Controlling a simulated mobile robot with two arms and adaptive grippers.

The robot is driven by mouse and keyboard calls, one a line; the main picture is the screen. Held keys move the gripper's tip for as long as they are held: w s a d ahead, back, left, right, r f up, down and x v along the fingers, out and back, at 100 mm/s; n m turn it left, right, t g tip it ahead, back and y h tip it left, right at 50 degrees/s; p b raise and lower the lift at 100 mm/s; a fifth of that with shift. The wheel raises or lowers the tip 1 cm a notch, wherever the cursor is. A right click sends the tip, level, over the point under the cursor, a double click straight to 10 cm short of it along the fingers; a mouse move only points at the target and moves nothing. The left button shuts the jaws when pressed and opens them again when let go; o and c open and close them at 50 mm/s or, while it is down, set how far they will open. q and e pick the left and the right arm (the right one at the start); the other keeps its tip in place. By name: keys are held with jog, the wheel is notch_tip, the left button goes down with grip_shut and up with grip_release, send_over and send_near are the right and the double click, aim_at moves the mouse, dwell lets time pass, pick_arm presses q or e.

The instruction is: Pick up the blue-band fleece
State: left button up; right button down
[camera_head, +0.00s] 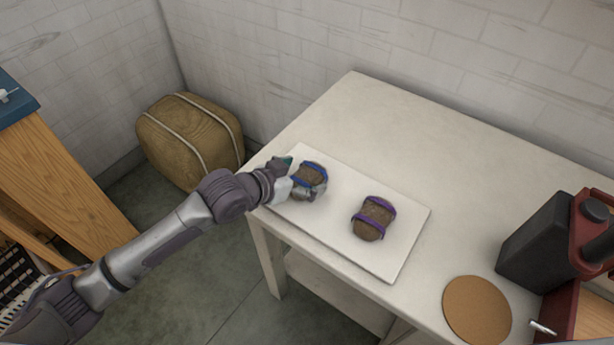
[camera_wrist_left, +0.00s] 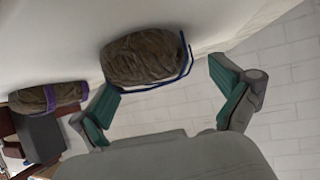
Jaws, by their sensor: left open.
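The blue-band fleece (camera_head: 311,172) is a brown bundle with blue bands, lying on a white board (camera_head: 408,242) on the pale table. My left gripper (camera_head: 305,180) is at this fleece and partly covers it in the head view. In the left wrist view the fleece (camera_wrist_left: 143,58) lies ahead of the open fingers (camera_wrist_left: 163,84), with a blue band along its right and lower edges. Nothing is held between the fingers. I cannot tell whether a finger touches the fleece. My right gripper is not in view.
A purple-band fleece (camera_head: 371,219) lies on the same board, to the right. A cork disc (camera_head: 477,309) and a black box (camera_head: 540,243) with red parts are farther right. A tan bale (camera_head: 190,140) stands on the floor. The table's back is clear.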

pick_arm(q)
jog(key=shift+w+d+f, duration=0.25)
jog(key=shift+w+d, duration=0.05)
jog(key=shift+d, duration=0.05)
jog(key=shift+c, duration=0.2)
jog(key=c, duration=1)
jog(key=shift+r, duration=0.1)
